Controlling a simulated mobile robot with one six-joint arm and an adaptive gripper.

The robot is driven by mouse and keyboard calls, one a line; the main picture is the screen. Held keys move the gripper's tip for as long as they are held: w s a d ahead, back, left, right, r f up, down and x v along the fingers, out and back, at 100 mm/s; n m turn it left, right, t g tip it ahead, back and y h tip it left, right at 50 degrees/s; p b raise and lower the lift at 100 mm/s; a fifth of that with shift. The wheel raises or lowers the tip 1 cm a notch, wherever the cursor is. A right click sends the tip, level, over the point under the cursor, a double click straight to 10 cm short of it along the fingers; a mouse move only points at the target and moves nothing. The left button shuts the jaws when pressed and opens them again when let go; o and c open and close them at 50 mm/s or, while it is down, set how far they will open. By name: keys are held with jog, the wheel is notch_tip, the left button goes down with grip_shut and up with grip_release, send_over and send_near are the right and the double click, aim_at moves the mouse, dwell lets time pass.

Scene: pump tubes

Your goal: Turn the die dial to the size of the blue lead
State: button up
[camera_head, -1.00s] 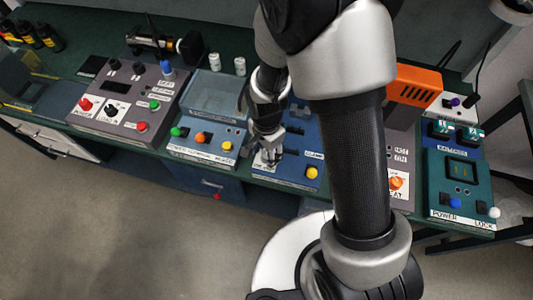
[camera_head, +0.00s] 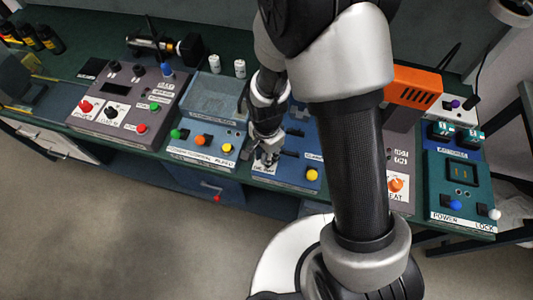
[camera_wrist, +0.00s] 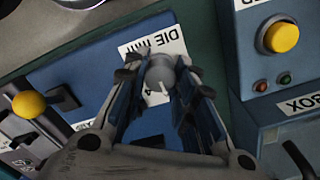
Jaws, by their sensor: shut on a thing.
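The die dial (camera_wrist: 160,73) is a small grey knob with a white pointer line. In the wrist view it sits on a white label reading "DIE mm" (camera_wrist: 154,45) on a blue panel. My gripper (camera_wrist: 163,80) is shut on the dial, with one finger on each side of it. The label's lower numbers are mostly hidden by the fingers; a "4" shows just below the knob. I cannot make out a blue lead.
My arm hides part of the bench.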

jog(key=shift+n, duration=0.4)
jog(key=shift+c, duration=0.4)
jog(key=n, duration=0.3)
jog(key=shift+n, duration=0.4)
jog(key=n, duration=0.4)
jog(key=shift+p, duration=0.3)
jog(key=shift+n, duration=0.3)
jog(key=o, duration=1.1)
notch_tip(320, 180, up, 12)
jog(key=shift+r, duration=0.1)
